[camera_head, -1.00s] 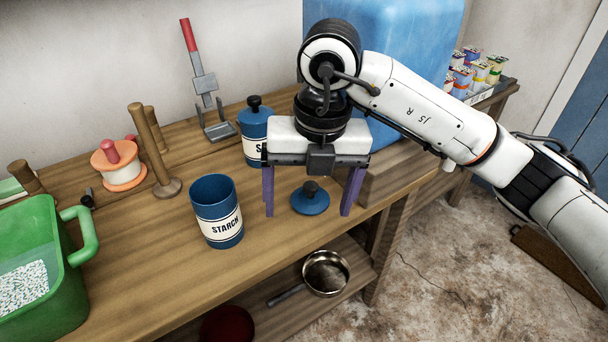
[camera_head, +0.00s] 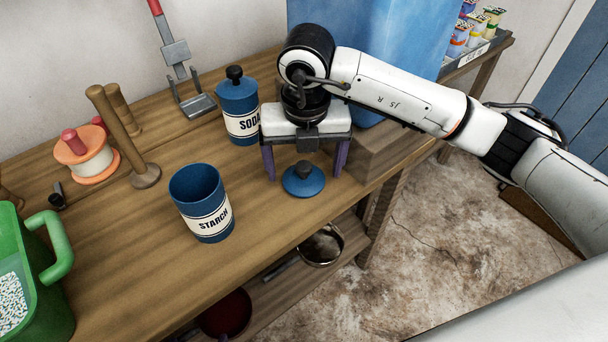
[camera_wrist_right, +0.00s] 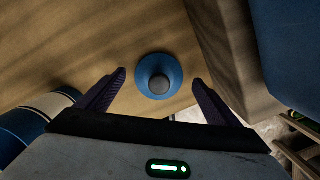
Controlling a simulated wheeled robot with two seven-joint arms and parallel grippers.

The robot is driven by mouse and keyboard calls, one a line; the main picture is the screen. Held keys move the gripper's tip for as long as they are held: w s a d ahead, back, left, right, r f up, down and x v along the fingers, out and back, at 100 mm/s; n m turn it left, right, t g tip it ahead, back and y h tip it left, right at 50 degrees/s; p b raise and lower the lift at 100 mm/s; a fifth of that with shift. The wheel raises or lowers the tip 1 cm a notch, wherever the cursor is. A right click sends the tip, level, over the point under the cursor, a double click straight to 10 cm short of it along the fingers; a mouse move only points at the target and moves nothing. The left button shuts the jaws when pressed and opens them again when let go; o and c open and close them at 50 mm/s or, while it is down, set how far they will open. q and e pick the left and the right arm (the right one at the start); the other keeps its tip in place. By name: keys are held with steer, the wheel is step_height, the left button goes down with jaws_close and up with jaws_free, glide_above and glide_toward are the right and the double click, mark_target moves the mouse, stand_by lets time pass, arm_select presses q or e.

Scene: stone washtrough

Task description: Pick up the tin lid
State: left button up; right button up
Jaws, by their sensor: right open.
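The tin lid (camera_head: 303,180) is a blue disc with a dark knob, lying knob up on the wooden table near its front edge. In the right wrist view the lid (camera_wrist_right: 159,76) lies just beyond and between the two fingertips. My right gripper (camera_head: 305,170) is open, its purple fingers pointing down, one to each side of the lid and a little behind it; no contact shows. The open blue STARCH tin (camera_head: 203,205) stands to the left of the lid, without a lid. My left gripper is not in view.
A lidded SODA tin (camera_head: 240,108) stands just left of my right gripper. A wooden block (camera_head: 385,155) and a large blue container (camera_head: 360,40) are to the right. A green tub (camera_head: 50,250) and spool (camera_head: 86,155) are at left. A pan (camera_head: 320,247) sits on the lower shelf.

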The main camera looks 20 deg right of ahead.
steer(key=shift+w+f, duration=0.1)
steer(key=shift+f, duration=0.55)
steer(key=c, duration=1.2)
